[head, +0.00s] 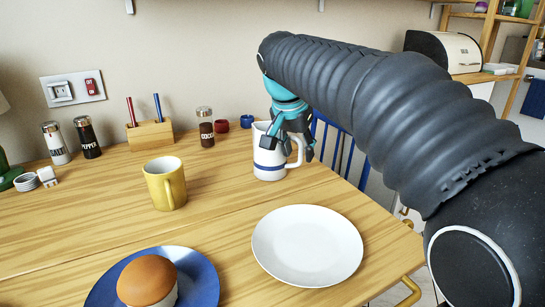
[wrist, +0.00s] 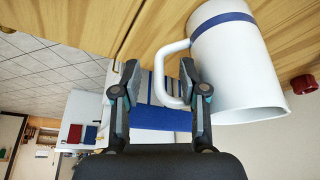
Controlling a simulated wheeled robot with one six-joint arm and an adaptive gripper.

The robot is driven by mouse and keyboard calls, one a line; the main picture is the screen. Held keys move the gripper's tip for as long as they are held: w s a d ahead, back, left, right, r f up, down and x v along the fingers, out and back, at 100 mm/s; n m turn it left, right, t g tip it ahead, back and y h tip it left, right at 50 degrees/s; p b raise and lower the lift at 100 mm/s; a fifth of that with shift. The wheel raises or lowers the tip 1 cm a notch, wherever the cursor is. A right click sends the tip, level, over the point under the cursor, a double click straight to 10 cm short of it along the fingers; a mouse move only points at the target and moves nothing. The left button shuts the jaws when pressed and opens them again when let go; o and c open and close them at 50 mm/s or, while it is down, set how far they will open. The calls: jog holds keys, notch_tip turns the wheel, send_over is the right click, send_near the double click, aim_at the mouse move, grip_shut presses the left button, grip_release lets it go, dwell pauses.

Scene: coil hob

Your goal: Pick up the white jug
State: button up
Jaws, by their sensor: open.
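The white jug (head: 268,173) with blue bands stands upright on the wooden table, its handle to the right in the head view. My gripper (head: 290,152) is at the jug, fingers pointing down near the handle and upper body, partly covering the jug. In the wrist view the jug (wrist: 240,65) is at upper right. My open gripper (wrist: 158,72) shows there with the outer bar of the handle between its two fingers in the picture. The right finger overlaps the handle's loop; I cannot tell whether it touches.
A white plate (head: 307,246) lies in front of the jug, near the table's right edge. A yellow mug (head: 165,184) stands left, a cocoa jar (head: 206,128) behind left. A blue plate (head: 205,275) with a bun (head: 147,279) is at the front. A blue chair (head: 338,140) stands beyond the table edge.

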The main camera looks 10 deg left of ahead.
jog(key=shift+x, duration=1.05)
grip_shut()
jog(key=shift+r, duration=0.2)
